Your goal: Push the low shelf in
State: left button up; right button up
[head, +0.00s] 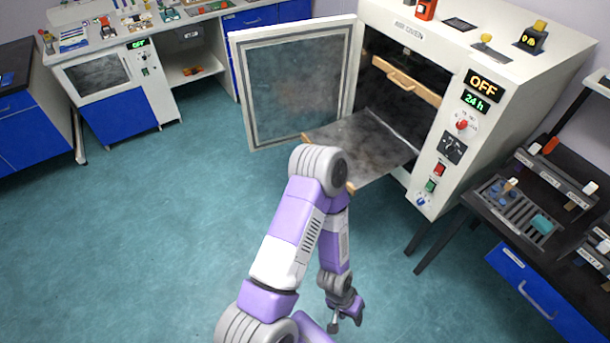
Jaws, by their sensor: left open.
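The low shelf (365,146) is a grey metal sheet with a wooden front edge, pulled well out of the white oven (520,75). The oven door (295,85) is swung open to the left of the shelf. A second shelf's wooden front bar (406,80) shows higher up inside the dark oven. My left arm bends in front of the low shelf and hides part of its front edge. My left gripper (345,322) hangs below and in front of the shelf, open, with nothing seen in it, apart from the shelf. My right gripper is out of view.
A dark bench (560,260) with racks and a blue drawer stands at the right, close to the oven. A counter with a smaller oven (100,75) stands at the back left. The green floor (150,230) at the left is clear.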

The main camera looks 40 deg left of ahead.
aim_at(374, 149)
jog(key=u, duration=0.75)
jog(key=i, duration=0.8)
jog(key=u, duration=0.75)
jog(key=i, duration=0.3)
jog(key=u, duration=0.05)
jog(key=k, duration=0.5)
jog(key=z, duration=1.45)
jog(key=i, duration=0.55)
jog(key=u, duration=0.2)
